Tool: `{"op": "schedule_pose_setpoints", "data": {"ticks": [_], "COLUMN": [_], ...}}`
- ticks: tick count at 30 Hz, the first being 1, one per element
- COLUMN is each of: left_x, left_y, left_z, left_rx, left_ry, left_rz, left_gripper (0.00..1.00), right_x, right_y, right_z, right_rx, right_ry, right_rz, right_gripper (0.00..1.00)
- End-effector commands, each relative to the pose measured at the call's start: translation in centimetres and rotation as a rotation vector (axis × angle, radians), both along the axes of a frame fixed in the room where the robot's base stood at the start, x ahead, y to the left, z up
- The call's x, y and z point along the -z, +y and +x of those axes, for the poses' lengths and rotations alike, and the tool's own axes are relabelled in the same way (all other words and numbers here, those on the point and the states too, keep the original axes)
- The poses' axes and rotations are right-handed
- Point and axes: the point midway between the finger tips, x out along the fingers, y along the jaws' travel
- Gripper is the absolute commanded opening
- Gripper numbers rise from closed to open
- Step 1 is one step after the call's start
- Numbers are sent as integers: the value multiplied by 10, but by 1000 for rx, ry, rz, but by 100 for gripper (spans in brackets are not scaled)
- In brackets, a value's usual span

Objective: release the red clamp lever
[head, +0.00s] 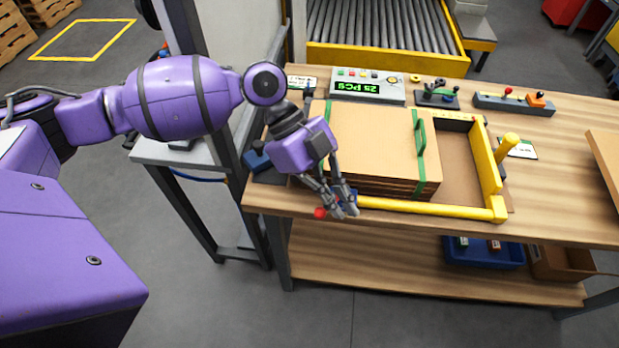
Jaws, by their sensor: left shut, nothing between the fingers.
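A red round knob (320,213) shows at the front edge of the bench, at the near left corner of the cardboard stack; it looks like the end of the red clamp lever. The rest of the lever is hidden behind my gripper. My left gripper (343,211) points down right beside the knob, to its right, shut and empty. I cannot tell whether a finger touches the lever. My right gripper is not in view.
A display box (367,87) and small lever fixtures (514,101) stand behind. The bench's right part (563,170) is mostly clear.

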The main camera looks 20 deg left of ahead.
Motion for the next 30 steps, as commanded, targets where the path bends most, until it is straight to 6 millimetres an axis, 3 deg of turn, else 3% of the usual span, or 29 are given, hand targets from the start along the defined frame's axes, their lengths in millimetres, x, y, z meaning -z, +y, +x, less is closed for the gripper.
{"op": "schedule_pose_setpoints", "data": {"ticks": [4,30], "left_x": [-2,-1], "left_y": [4,12], "left_z": [2,3], "left_rx": [76,69], "left_ry": [-5,-4], "left_rz": [-1,2], "left_gripper": [0,0], "right_x": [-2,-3], "right_y": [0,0], "right_z": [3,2], "right_rx": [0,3], "right_ry": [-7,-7], "right_rz": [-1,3], "right_gripper": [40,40]}}
